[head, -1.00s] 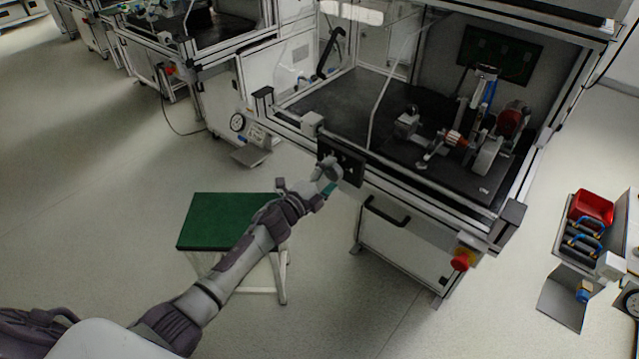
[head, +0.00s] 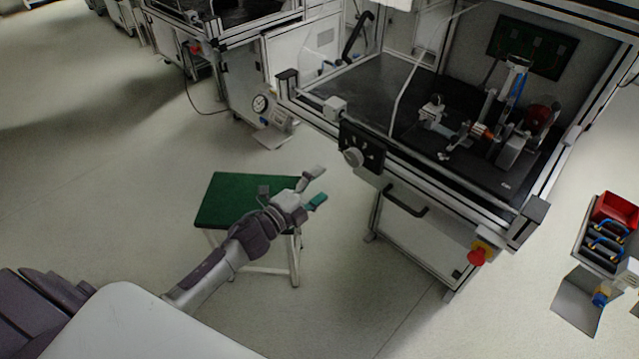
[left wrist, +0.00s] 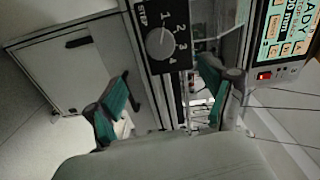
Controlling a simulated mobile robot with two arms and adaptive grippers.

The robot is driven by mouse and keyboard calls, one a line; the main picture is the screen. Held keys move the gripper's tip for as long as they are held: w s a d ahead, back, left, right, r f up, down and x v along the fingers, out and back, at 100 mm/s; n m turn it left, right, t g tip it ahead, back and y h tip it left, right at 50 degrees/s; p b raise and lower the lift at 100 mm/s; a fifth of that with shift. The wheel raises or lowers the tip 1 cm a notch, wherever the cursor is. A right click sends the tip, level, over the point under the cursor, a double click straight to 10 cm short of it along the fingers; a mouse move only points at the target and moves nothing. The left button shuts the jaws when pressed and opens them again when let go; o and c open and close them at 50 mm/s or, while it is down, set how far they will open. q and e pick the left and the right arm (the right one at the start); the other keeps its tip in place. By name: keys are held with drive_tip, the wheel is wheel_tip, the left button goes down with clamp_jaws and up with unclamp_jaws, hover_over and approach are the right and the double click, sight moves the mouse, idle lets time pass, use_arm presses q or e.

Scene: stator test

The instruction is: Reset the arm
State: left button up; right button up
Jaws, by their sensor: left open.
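My left arm reaches in from the lower left in the head view. My left gripper (head: 317,187) is open and empty, over the right edge of a green-topped stool. It is apart from the test bench (head: 440,180) and its black knob panel (head: 361,150). In the left wrist view the two green-padded fingers (left wrist: 163,95) are spread apart. Between and beyond them is the panel with a round grey knob (left wrist: 160,43) and the numbers 1 to 4. My right gripper is in neither view.
The green stool (head: 232,200) stands below my left gripper. A red stop button (head: 477,256) sits on the bench's front. A red bin (head: 614,210) and blue-handled items are at the right. A second bench (head: 225,30) stands behind. Floor at left is clear.

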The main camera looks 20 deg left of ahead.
use_arm(q)
drive_tip(key=s+a+f+n+g+y, duration=0.15)
drive_tip(key=s+f+n, duration=0.35)
drive_tip(key=f, duration=0.6)
drive_tip(key=s+a+f+n+g+y, duration=0.1)
drive_tip(key=s+f+n+g+y, duration=0.15)
drive_tip(key=s+f, duration=0.6)
drive_tip(key=s+a+f+n+g+y, duration=0.2)
drive_tip(key=s+f+n+g, duration=0.15)
drive_tip(key=f, duration=0.95)
drive_tip(key=s+d+f+n+g, duration=0.1)
drive_tip(key=s+f, duration=0.4)
drive_tip(key=s, duration=0.5)
drive_tip(key=s+d+f+n+g, duration=0.2)
drive_tip(key=s+f+n+g, duration=0.2)
drive_tip(key=s, duration=0.7)
drive_tip(key=s+d+f+n+g, duration=0.2)
drive_tip(key=s+f, duration=0.4)
drive_tip(key=s, duration=0.5)
drive_tip(key=shift+f+g, duration=0.2)
drive_tip(key=shift+g, duration=0.55)
